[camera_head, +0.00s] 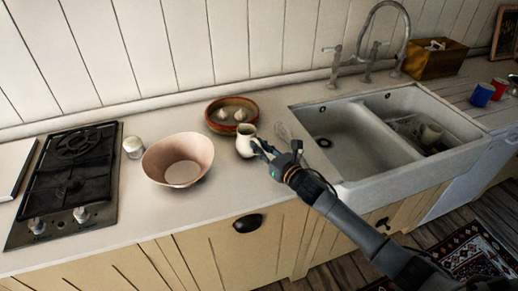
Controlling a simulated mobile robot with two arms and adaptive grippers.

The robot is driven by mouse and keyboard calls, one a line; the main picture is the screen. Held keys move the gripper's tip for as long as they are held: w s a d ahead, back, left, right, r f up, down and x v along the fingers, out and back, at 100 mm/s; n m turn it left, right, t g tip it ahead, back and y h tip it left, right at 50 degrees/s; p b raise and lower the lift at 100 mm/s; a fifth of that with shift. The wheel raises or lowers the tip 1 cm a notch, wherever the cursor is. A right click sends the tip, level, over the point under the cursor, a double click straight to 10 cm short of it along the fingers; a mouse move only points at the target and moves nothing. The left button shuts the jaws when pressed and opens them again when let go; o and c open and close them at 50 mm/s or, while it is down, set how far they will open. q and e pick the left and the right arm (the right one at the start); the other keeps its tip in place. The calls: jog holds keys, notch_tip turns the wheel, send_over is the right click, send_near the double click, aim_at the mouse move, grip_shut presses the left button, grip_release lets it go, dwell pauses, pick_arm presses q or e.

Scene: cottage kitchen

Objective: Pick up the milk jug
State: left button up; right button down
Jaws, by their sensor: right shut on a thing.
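The milk jug (244,140) is a small cream-coloured jug on the white counter, left of the sink and right of a large pale bowl. My right gripper (264,150) reaches in from the lower right and is shut on the jug's right side. The fingers hide part of that side, and I cannot tell whether the jug's base touches the counter. My left gripper is not in view.
The pale pink bowl (178,160) stands left of the jug. A brown dish (231,102) with garlic bulbs is behind it. A small white jar (133,147) and the black hob (72,170) are farther left. The double sink (345,172) is right.

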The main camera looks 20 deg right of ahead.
jog(key=shift+r, duration=0.85)
jog(key=s+r+b, duration=0.2)
jog(key=s+r, duration=0.8)
jog(key=s, duration=0.4)
jog(key=shift+a+r+b, duration=0.2)
jog(key=shift+r+b, duration=0.1)
jog(key=shift+b, duration=0.1)
dwell(1.3)
